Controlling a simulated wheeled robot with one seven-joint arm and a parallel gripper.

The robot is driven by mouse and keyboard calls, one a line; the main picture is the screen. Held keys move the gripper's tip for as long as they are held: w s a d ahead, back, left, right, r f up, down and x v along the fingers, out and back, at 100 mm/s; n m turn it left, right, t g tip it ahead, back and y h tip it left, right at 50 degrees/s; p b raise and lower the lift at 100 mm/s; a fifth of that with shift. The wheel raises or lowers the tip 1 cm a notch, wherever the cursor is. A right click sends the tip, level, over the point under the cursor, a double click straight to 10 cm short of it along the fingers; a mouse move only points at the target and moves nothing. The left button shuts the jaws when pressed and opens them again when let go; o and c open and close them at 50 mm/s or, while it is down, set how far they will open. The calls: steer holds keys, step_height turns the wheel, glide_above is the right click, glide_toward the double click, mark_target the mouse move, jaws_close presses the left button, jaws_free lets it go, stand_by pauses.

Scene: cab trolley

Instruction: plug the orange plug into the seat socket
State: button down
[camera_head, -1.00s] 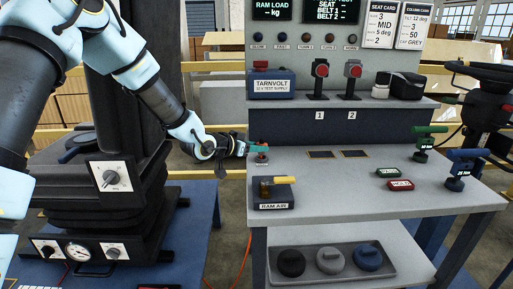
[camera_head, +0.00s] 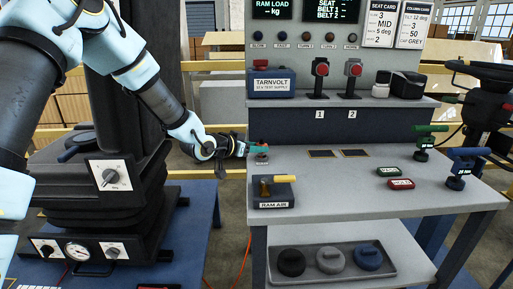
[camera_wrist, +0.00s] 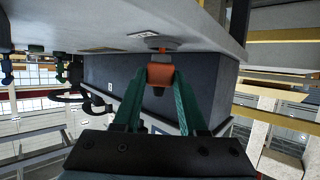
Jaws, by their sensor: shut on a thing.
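My gripper (camera_head: 257,148) reaches over the left edge of the grey bench. In the wrist view its two green fingers (camera_wrist: 160,82) are shut on the orange plug (camera_wrist: 160,75), which sits between their tips. In the head view the plug is mostly hidden by the fingers. A small round grey base with an orange-red part (camera_wrist: 163,50) shows just beyond the plug, on the bench near its edge. I cannot tell whether the plug touches it. The black seat unit (camera_head: 110,190) stands at left on a blue platform. I cannot make out its socket for sure.
The RAM AIR block (camera_head: 273,192) with a yellow handle stands near the bench's front-left edge. A TARNVOLT supply (camera_head: 271,84) and two red-topped levers stand on the shelf behind. Green and blue handles are at right. An orange cable hangs left of the bench.

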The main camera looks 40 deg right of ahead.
steer(key=shift+f+b, duration=0.5)
steer(key=shift+f, duration=0.2)
steer(key=shift+c, duration=1.9)
jaws_free()
steer(key=shift+a, duration=0.1)
steer(key=v, duration=1)
steer(key=shift+a+b, duration=0.3)
steer(key=shift+b, duration=0.15)
steer(key=shift+r, duration=0.15)
